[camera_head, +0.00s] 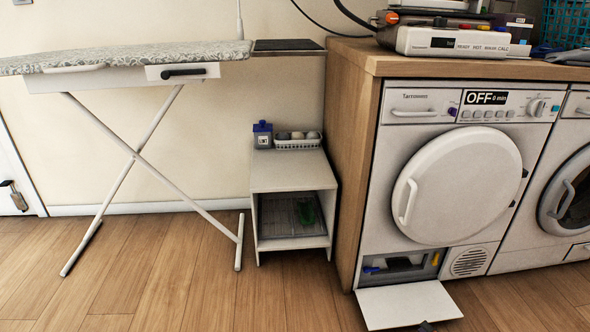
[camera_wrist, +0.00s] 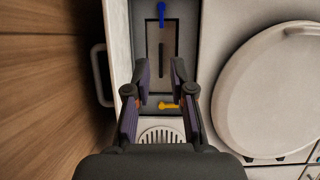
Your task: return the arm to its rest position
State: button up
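My gripper (camera_wrist: 159,75) shows in the wrist view with its two dark, purple-padded fingers apart and nothing visible between them. It faces the open lower compartment (camera_head: 373,261) of the dryer, which also shows in the wrist view (camera_wrist: 139,30). A blue piece (camera_wrist: 161,12) lies beyond the fingertips and a yellow piece (camera_wrist: 167,106) shows between the fingers' bases. How far the fingertips are from the compartment is unclear. In the head view, only a small dark shape shows at the bottom edge, perhaps part of my arm.
The dryer's lower flap (camera_head: 400,307) hangs open near the floor. The round dryer door (camera_head: 457,187) is shut. A second machine (camera_head: 572,205) stands at right. A low white shelf unit (camera_head: 291,171) and an ironing board (camera_head: 130,56) stand left. The wood floor (camera_head: 190,285) is clear in front.

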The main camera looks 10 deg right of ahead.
jog(key=w+d+r+n+g+h+p, duration=0.25)
jog(key=w+r+p, duration=0.35)
jog(key=r, duration=0.4)
jog(key=w+d+r+n+g+h+p, duration=0.2)
jog(key=w+d+r+g+p, duration=0.15)
jog(key=w+r+p, duration=0.55)
jog(key=s+a+r+n+g+h+p, duration=0.15)
jog(key=r+p, duration=0.25)
jog(key=r, duration=1)
jog(key=a+r+n+g+h+p, duration=0.1)
jog(key=a+r+g+h+p, duration=0.2)
jog(key=r, duration=1.1)
jog(key=s+a+r+n+g+p, duration=0.1)
jog(key=s+a+r+p, duration=0.55)
jog(key=r, duration=0.45)
jog(key=s+a+r+n+g+p, duration=0.1)
jog(key=s+a+r+g+p, duration=0.1)
jog(key=s+a+r+p, duration=0.7)
jog(key=s+a+r+n+g+y+p, duration=0.2)
jog(key=s+a+r+p, duration=0.2)
jog(key=s+a+r, duration=0.6)
jog(key=s+a+r+n+g+y+p, duration=0.1)
jog(key=s+a+r+n+g+p, duration=0.2)
jog(key=s+a+r, duration=0.6)
jog(key=s+p, duration=0.2)
jog(key=s, duration=0.4)
jog(key=shift+a+r+y, duration=0.35)
jog(key=shift+y, duration=0.05)
